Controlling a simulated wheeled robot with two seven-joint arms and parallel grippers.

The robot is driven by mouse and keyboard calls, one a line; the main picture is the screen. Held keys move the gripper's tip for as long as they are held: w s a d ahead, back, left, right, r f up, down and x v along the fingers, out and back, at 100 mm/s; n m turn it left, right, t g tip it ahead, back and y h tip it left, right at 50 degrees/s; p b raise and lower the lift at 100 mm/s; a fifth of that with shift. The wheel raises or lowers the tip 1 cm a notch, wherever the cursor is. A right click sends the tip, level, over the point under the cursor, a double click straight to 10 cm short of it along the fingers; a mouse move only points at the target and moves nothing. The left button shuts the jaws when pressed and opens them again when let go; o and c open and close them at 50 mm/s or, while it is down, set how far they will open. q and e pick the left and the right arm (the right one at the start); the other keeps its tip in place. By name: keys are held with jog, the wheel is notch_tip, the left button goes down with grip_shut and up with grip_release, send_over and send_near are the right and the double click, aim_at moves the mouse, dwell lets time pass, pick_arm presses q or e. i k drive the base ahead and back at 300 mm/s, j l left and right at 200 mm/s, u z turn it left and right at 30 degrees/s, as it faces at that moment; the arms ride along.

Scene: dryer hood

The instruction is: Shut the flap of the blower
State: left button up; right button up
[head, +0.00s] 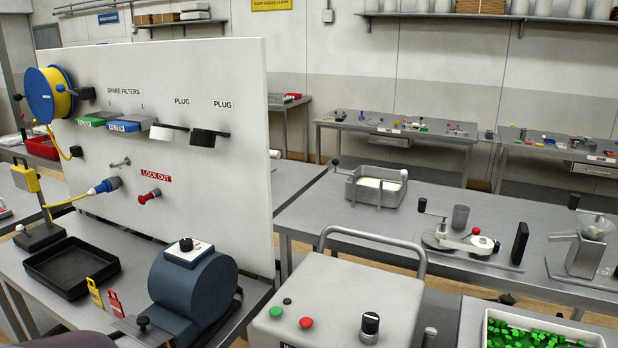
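The blower (192,290) is a dark blue-grey rounded housing with a white box and black knob on top. It stands on the near left table in front of the white panel. A flat grey plate with a black knob (143,323) sticks out at its lower left and looks like the flap; it appears swung out from the housing. The bottom picture edge cuts off its lower part, so its hinge and the opening are hard to make out. Neither of my grippers shows in the head view.

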aim_at(139, 328)
jog(key=u, duration=1.2)
jog(key=i+l+u, duration=0.5)
jog(key=u, duration=0.2)
